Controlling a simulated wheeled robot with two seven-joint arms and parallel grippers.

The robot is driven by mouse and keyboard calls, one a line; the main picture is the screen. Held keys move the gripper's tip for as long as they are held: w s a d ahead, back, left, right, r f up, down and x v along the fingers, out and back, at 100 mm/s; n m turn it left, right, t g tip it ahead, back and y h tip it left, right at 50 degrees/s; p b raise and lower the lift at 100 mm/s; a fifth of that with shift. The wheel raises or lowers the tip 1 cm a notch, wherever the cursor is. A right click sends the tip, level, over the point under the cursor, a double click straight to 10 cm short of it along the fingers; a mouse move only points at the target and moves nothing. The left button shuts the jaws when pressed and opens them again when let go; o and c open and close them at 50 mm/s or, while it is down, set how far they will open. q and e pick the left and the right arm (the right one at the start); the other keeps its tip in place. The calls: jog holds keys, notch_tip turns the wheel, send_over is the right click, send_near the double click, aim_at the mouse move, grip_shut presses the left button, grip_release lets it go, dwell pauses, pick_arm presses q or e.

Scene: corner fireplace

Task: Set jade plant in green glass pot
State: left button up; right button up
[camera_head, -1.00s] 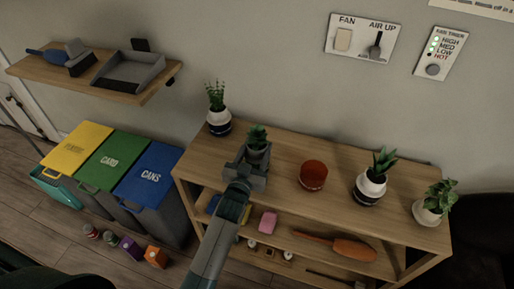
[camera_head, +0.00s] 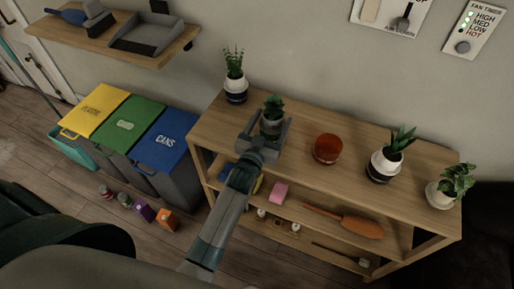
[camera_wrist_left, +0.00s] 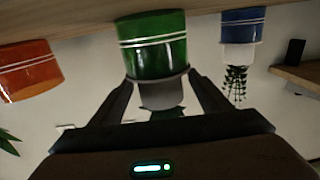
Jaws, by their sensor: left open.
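The jade plant (camera_head: 273,103) stands upright on the shelf top, its green leaves above a grey pot. In the left wrist view, which is upside down, the grey pot (camera_wrist_left: 161,96) sits in the mouth of the green glass pot (camera_wrist_left: 155,45), its upper part showing beyond the rim. Dark leaves (camera_wrist_left: 166,114) show past it. In the head view the green glass pot is mostly hidden by my gripper. My left gripper (camera_head: 267,131) is open, one finger on each side of the grey pot. Whether the fingers touch it, I cannot tell. My right gripper is out of view.
A white-and-dark potted plant (camera_head: 235,88) stands close on the left. A red glass pot (camera_head: 327,149) is to the right, then two more potted plants (camera_head: 384,165) (camera_head: 441,193). Lower shelves hold a pink block (camera_head: 279,192) and a brush (camera_head: 345,221). Bins (camera_head: 164,138) stand left.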

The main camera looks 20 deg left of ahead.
pick_arm(q)
jog(key=s+b, duration=0.3)
jog(key=s, duration=1.3)
jog(key=shift+s+b, duration=0.2)
jog(key=shift+b, duration=0.1)
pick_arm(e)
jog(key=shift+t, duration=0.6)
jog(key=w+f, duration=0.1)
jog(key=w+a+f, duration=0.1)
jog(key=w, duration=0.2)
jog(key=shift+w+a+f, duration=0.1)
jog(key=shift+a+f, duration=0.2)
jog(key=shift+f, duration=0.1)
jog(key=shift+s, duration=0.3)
